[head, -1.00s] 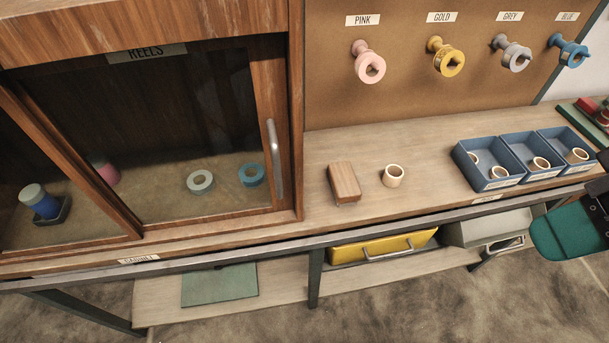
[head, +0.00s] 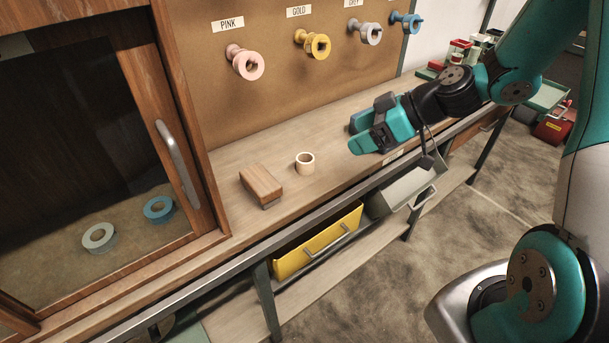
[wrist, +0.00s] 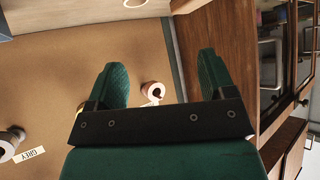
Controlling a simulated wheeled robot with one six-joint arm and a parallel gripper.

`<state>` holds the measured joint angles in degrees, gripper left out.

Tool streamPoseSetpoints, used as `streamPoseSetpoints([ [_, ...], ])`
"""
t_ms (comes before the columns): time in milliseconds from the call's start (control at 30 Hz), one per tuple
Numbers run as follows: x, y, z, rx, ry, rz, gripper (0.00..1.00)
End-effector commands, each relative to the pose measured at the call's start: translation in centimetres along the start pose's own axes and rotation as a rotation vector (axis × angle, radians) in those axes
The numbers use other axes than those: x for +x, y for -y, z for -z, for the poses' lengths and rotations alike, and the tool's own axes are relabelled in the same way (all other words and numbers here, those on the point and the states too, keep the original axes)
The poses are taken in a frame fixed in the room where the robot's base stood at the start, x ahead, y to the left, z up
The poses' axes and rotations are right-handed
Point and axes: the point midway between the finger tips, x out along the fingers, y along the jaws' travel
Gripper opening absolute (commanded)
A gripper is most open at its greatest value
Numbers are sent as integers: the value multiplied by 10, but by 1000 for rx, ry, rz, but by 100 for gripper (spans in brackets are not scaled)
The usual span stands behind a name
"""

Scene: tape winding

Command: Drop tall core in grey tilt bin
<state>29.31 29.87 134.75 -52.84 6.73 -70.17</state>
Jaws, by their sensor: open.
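A cream core (head: 305,163) stands upright on the bench, to the right of a wooden block. It is partly cut off at the top edge of the wrist view (wrist: 135,3). The grey tilt bin (head: 402,190) hangs below the bench's front edge, right of a yellow bin. My gripper (head: 355,135) is open and empty above the bench, right of the core and apart from it. In the wrist view, its two green fingers (wrist: 163,78) are spread wide with nothing held. The blue trays are hidden behind my gripper and arm.
The wooden block (head: 261,185) lies beside the core. The yellow bin (head: 318,240) is under the bench edge. Pink (head: 245,62), gold (head: 313,44), grey (head: 371,33) and blue (head: 406,21) spools stick out from the board. The cabinet (head: 185,120) bounds the left side.

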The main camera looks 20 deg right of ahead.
Motion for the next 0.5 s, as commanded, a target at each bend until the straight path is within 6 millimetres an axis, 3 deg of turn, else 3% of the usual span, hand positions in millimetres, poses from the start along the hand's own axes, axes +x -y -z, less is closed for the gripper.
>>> streamPoseSetpoints([
  [33,2,-13,-16,-5,-25,-30,76],
  [100,2,-24,-24,-23,-48,-60,76],
  [233,13,-30,-27,-39,-62,-76,76],
  [500,73,-32,-21,-42,-60,-71,76],
])
